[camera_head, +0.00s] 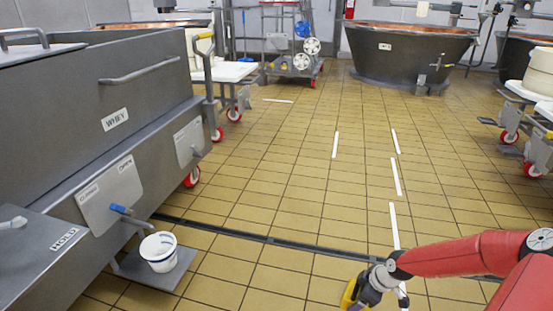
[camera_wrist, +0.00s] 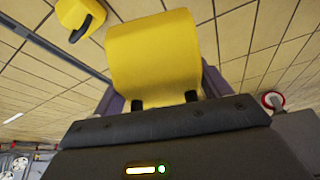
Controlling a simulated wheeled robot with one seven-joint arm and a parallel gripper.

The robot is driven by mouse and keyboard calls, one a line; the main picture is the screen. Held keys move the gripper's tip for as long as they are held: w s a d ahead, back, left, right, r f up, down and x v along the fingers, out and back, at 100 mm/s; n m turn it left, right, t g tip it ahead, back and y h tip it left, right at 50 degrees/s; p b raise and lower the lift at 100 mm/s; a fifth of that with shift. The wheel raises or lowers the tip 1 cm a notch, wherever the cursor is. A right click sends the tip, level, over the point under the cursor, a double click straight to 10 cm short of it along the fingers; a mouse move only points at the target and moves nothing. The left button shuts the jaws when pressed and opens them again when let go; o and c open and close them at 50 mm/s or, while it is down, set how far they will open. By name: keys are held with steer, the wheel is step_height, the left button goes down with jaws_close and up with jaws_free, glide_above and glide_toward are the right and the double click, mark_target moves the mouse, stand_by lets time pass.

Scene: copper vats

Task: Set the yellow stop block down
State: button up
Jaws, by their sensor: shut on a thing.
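The yellow stop block (camera_wrist: 152,52) fills the upper middle of the wrist view, held between the two dark fingertips of my gripper (camera_wrist: 163,101). My gripper (camera_head: 366,288) is shut on it. In the head view only a small yellow part of the block (camera_head: 349,294) shows at the bottom edge, beside the gripper and over the tiled floor. The block's underside and any gap to the floor are hidden. A second yellow piece with a dark curved handle (camera_wrist: 78,17) shows at the top left of the wrist view; I cannot tell whether it is separate.
A dark floor drain (camera_head: 290,244) crosses the tiles. White floor strips (camera_head: 395,177) run ahead. A grey whey tank (camera_head: 90,110) stands left, with a white bucket (camera_head: 158,252) on a low plate. Carts stand behind and right. A copper vat (camera_head: 410,58) stands far back. The middle floor is clear.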

steer(key=w+a+r+m+t+h+p, duration=0.1)
steer(key=w+a+r+m+h+p, duration=0.1)
steer(key=a+r+m, duration=0.5)
steer(key=w+a+r+m+t+h+p, duration=0.1)
steer(key=w+a+r+m+h+p, duration=0.25)
steer(key=r, duration=0.65)
steer(key=s+f+m+y+b, duration=0.1)
steer(key=s+f+b, duration=0.1)
steer(key=s+f, duration=0.3)
steer(key=shift+s+a+f, duration=0.15)
steer(key=shift+s+f, duration=0.05)
steer(key=shift+f, duration=0.1)
steer(key=shift+y, duration=0.25)
